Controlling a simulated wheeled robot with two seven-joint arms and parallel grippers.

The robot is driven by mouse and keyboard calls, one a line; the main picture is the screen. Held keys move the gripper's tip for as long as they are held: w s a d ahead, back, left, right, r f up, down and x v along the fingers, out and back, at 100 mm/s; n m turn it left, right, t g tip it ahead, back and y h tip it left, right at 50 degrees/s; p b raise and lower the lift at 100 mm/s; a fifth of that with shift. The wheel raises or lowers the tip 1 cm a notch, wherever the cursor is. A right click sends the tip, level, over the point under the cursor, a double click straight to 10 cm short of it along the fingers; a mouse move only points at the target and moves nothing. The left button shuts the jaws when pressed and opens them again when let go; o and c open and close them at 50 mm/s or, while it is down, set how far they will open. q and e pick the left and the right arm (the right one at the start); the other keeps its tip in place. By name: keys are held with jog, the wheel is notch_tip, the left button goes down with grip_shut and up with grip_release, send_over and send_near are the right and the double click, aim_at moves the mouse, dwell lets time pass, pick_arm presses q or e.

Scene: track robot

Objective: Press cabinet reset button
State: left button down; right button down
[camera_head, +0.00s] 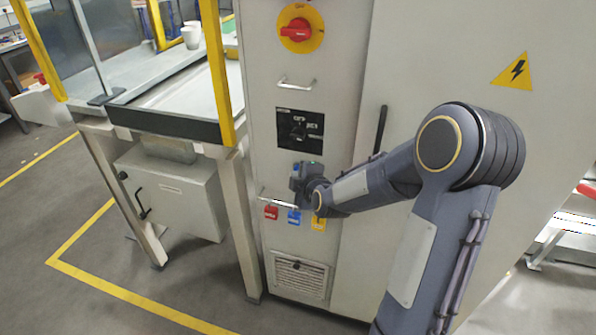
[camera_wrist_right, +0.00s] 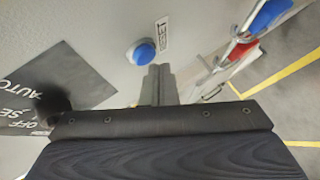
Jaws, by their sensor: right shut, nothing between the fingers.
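The blue round reset button (camera_wrist_right: 143,53) sits on the pale cabinet face in the right wrist view, beside a white label (camera_wrist_right: 161,33) with dark lettering. My right gripper (camera_wrist_right: 160,72) is shut and empty, its fingertips close beside the button in that view. I cannot tell whether they touch it. In the head view my right gripper (camera_head: 303,178) is at the cabinet (camera_head: 262,110) front, below the black selector panel (camera_head: 300,129), and mostly hides the button's area. My left gripper is not in view.
Red (camera_head: 271,212), blue (camera_head: 294,217) and yellow (camera_head: 319,223) tags hang on a rail below the gripper. A red rotary switch (camera_head: 296,30) and a handle (camera_head: 295,84) are above. A yellow-posted workstation (camera_head: 170,122) stands left; open floor lies in front.

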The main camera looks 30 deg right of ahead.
jog(key=shift+w+d+b, duration=0.3)
jog(key=shift+w+d, duration=0.05)
jog(key=shift+d, duration=0.1)
dwell(0.8)
jog(key=shift+a, duration=0.1)
dwell(0.3)
jog(key=shift+s+a, duration=0.55)
jog(key=shift+s+a+p, duration=0.65)
jog(key=shift+s+a, duration=1)
jog(key=shift+a, duration=0.25)
